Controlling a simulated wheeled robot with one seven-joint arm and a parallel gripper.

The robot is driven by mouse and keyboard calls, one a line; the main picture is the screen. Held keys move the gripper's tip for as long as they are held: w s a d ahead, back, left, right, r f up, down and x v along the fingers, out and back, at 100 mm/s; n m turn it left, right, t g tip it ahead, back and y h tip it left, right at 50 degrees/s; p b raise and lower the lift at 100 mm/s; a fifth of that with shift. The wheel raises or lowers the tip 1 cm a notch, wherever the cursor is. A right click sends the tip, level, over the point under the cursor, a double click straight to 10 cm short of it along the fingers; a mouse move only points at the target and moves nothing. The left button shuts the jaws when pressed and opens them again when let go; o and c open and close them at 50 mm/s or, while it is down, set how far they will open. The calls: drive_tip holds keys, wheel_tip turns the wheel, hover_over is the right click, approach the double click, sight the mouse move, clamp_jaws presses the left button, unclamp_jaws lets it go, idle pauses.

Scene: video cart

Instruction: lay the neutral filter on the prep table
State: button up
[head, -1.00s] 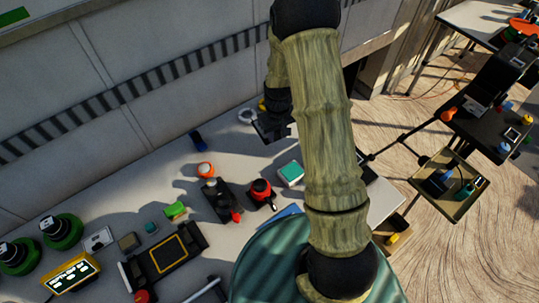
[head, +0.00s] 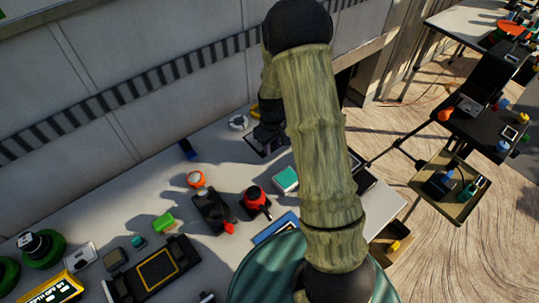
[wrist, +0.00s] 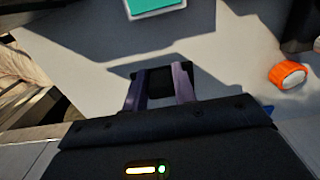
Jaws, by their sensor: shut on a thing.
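My gripper (wrist: 158,88) is shut on a dark, flat, square piece, which I take to be the neutral filter (wrist: 151,74). The piece shows between and beyond the two fingers in the wrist view. In the head view my gripper (head: 268,138) is over the back of the pale grey prep table (head: 225,155), near the wall, partly hidden by my arm. A dark flat shape shows just below it there. The table's bare surface also shows under the gripper in the wrist view (wrist: 215,70). I cannot tell whether the filter touches the table.
A teal-topped white box (head: 285,179), an orange-and-white round item (head: 196,179), a red-knobbed item (head: 256,198) and a white ring (head: 238,122) stand around the gripper. A tray stand (head: 450,185) is at right.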

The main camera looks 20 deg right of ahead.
sight(272, 164)
drive_tip(key=shift+f, duration=1.1)
drive_tip(key=shift+f, duration=0.1)
drive_tip(key=shift+f+p, duration=0.45)
drive_tip(key=shift+f, duration=1.55)
drive_tip(key=shift+f, duration=0.2)
drive_tip(key=o, duration=1.1)
drive_tip(key=shift+r, duration=0.1)
drive_tip(key=shift+c, duration=0.2)
